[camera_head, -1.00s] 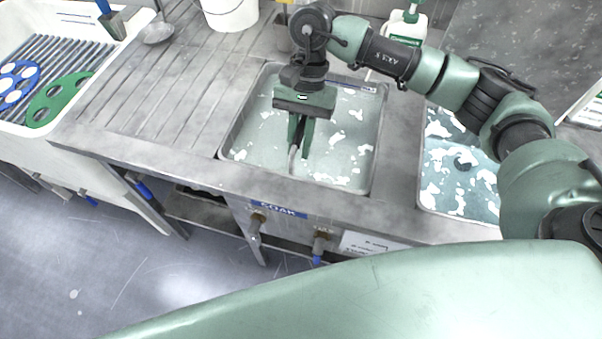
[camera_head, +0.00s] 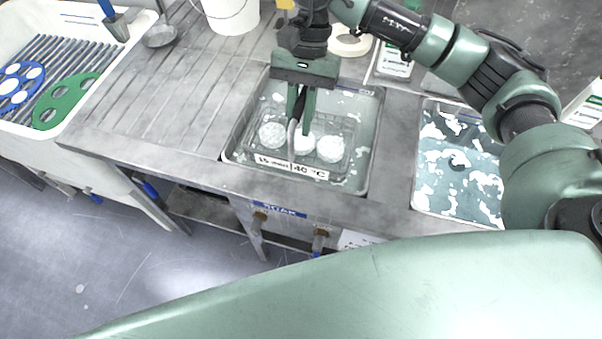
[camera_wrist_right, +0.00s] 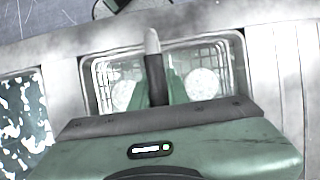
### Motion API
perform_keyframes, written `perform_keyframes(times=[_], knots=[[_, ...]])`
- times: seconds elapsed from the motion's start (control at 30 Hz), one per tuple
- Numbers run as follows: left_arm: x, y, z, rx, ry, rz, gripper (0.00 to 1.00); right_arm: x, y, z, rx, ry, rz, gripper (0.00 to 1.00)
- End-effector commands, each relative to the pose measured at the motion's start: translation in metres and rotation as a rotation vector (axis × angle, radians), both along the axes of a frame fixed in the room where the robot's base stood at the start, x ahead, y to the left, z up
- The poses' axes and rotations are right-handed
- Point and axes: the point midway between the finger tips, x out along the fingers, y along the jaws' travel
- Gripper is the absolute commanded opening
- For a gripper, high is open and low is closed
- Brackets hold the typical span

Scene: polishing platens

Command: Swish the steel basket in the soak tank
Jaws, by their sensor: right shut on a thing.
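The soak tank (camera_head: 372,135) is a steel basin set into the bench, with a blue SOAK label (camera_head: 280,209) on the front below it. The steel basket (camera_head: 342,124) is a wire basket inside the tank outline, holding white round discs (camera_head: 330,149). A tag (camera_head: 290,168) reading 15 min, 40 °C is at its front. My right gripper (camera_head: 300,122) points down over the basket, shut on its upright grey handle (camera_head: 292,138). The basket also shows in the right wrist view (camera_wrist_right: 207,58). How deep its base sits is unclear. My left gripper is not in view.
A second basin (camera_head: 458,165) with foamy water lies to the right. A white sink (camera_head: 130,32) holds blue and green perforated plates at left. The ribbed drainboard (camera_head: 165,95) is largely clear.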

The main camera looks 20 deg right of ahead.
Motion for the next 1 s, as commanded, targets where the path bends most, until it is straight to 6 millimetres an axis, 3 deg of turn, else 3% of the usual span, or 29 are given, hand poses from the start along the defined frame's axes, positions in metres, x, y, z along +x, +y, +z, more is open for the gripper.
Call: perform_keyframes(times=[0.43,1.0], knots=[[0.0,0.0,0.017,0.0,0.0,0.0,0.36,0.0,0.001,0.042,0.002,-0.003,0.001,0.0],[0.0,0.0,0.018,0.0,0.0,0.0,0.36,0.0,0.001,0.046,0.003,-0.002,0.001,0.0]])
